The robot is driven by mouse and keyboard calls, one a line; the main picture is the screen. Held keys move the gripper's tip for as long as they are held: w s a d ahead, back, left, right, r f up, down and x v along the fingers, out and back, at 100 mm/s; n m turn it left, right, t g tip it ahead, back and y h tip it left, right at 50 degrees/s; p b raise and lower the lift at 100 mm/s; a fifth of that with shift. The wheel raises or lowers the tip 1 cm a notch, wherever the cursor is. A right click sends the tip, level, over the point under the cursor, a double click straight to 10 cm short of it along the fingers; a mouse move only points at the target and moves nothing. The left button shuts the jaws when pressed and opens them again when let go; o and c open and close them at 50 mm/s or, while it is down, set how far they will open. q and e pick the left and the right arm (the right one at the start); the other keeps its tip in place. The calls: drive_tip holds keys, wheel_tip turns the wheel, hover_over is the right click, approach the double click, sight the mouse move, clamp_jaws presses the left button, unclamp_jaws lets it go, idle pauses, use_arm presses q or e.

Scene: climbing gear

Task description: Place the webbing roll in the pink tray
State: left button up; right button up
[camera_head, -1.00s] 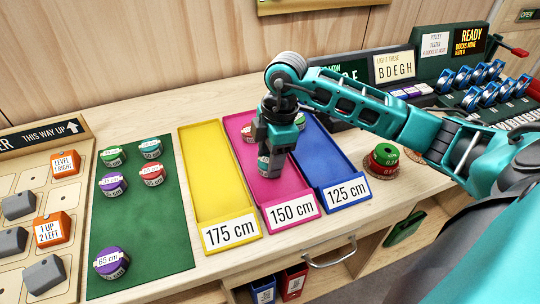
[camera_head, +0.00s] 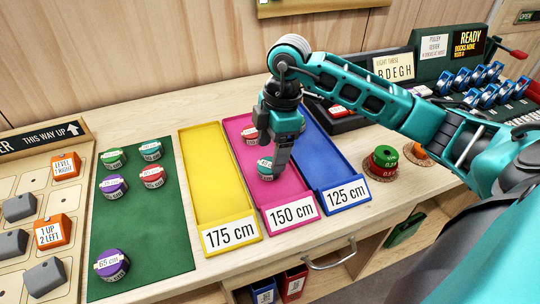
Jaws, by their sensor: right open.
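A teal webbing roll (camera_head: 265,168) with a white label lies in the pink tray (camera_head: 284,193), labelled 150 cm. My right gripper (camera_head: 271,165) is just above and behind the roll, with its jaws open; it hides part of the roll and of the tray. The gap between the fingertips and the roll is hard to judge. My left gripper does not show.
A yellow tray (camera_head: 213,190) and a blue tray (camera_head: 328,175) flank the pink one. Several rolls sit on the green mat (camera_head: 146,225) at left. A red and green stack (camera_head: 383,160) stands right of the trays. Labelled blocks (camera_head: 53,231) are far left.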

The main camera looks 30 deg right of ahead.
wheel_tip(320, 180, up, 9)
drive_tip(key=d, duration=0.1)
drive_tip(key=shift+s+d+f+p, duration=0.15)
drive_tip(key=shift+s+f+p, duration=0.05)
drive_tip(key=shift+p, duration=0.1)
idle(0.4)
